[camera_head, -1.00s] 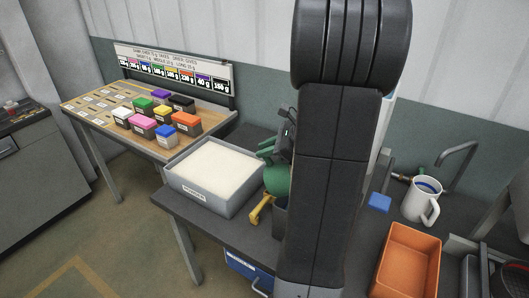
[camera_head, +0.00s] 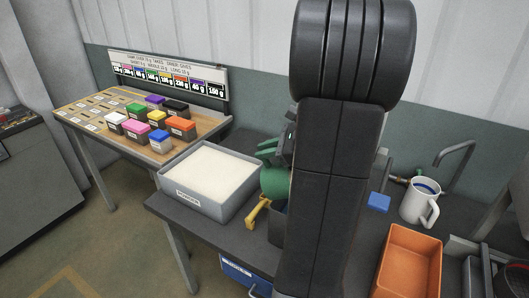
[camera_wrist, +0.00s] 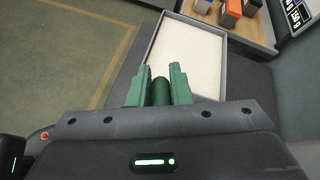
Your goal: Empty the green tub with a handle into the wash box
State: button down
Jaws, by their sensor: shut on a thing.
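My gripper (camera_wrist: 158,90) has green fingers, shut on a dark green rounded bar (camera_wrist: 160,92), which looks like the tub's handle. In the head view the green tub (camera_head: 274,183) shows just left of my arm, partly hidden by it; its tilt and contents cannot be told. My gripper also shows there (camera_head: 270,153), at the tub's top. A grey labelled box (camera_head: 220,207) full of white grains stands left of the tub; it also shows ahead of the fingers in the wrist view (camera_wrist: 222,80). I cannot read which container is the wash box.
A dark container (camera_head: 277,228) with a yellow handle (camera_head: 258,211) stands below the tub. An orange bin (camera_head: 408,262), white mug (camera_head: 419,204) and blue block (camera_head: 379,202) lie right of my arm. Several coloured small boxes (camera_head: 157,118) stand on the wooden table.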

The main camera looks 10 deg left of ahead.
jog(key=shift+d, duration=0.15)
jog(key=shift+s+d+r+y+b, duration=0.2)
jog(key=shift+d+r+y+b, duration=0.7)
jog(key=shift+b, duration=0.6)
notch_tip(320, 180, up, 10)
jog(key=d+y+p, duration=0.1)
jog(key=d+p, duration=0.1)
jog(key=p, duration=0.6)
jog(key=shift+s+d, duration=0.2)
jog(key=shift+d, duration=0.05)
dwell(1.3)
jog(key=shift+r+t, duration=0.3)
jog(key=d+r+y, duration=0.3)
jog(key=d+r, duration=0.1)
jog(key=r, duration=0.3)
jog(key=shift+s, duration=0.35)
dwell(1.6)
